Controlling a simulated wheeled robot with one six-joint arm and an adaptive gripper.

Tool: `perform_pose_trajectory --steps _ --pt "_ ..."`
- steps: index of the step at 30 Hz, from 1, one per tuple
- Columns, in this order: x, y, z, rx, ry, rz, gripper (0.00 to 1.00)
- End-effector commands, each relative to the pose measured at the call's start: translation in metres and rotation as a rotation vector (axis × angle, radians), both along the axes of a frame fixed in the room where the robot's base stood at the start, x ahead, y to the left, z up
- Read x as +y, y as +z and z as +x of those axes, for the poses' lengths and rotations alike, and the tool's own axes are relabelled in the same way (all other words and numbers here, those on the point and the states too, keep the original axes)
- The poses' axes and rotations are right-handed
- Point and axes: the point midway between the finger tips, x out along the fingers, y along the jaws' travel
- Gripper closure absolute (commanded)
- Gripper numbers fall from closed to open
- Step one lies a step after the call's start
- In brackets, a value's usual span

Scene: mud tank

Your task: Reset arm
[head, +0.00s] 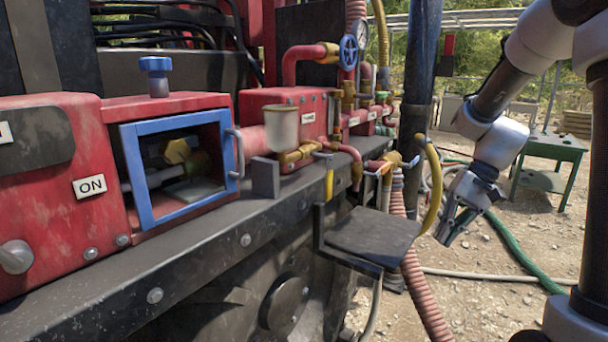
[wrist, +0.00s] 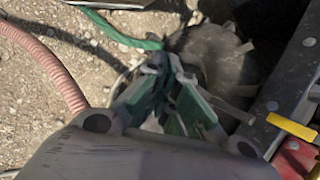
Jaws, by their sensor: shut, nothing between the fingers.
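My gripper (head: 449,236) hangs at the right in the head view, pointing down and a little left. It is clear of the red machine, to the right of the small dark shelf (head: 372,238). In the wrist view my gripper (wrist: 158,62) shows its green-padded fingers meeting at the tips. It is shut and empty, above gravelly ground. My arm comes in from the upper right of the head view.
The red machine has a blue-framed open box (head: 143,177), a blue valve wheel (head: 348,52) and a yellow hose (head: 434,180). A pink ribbed hose (head: 422,293) and a green hose (head: 520,255) run over the ground. A green table (head: 549,145) stands at the back right.

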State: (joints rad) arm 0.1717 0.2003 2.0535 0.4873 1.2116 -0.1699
Motion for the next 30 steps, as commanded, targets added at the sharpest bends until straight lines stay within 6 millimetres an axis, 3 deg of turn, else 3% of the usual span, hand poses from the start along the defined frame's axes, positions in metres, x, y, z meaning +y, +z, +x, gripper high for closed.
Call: perform_pose_trajectory --steps 3,9,15,22,30 --pt "-0.021 0.021 -0.043 -0.081 0.019 -0.172 1.00" --pt "-0.050 0.050 -0.102 -0.261 0.073 -0.395 1.00" --pt "-0.059 0.072 -0.149 -0.443 0.144 -0.508 1.00" --pt "-0.051 0.096 -0.163 -0.589 0.146 -0.518 1.00" --pt "-0.049 0.099 -0.163 -0.607 0.152 -0.516 1.00"
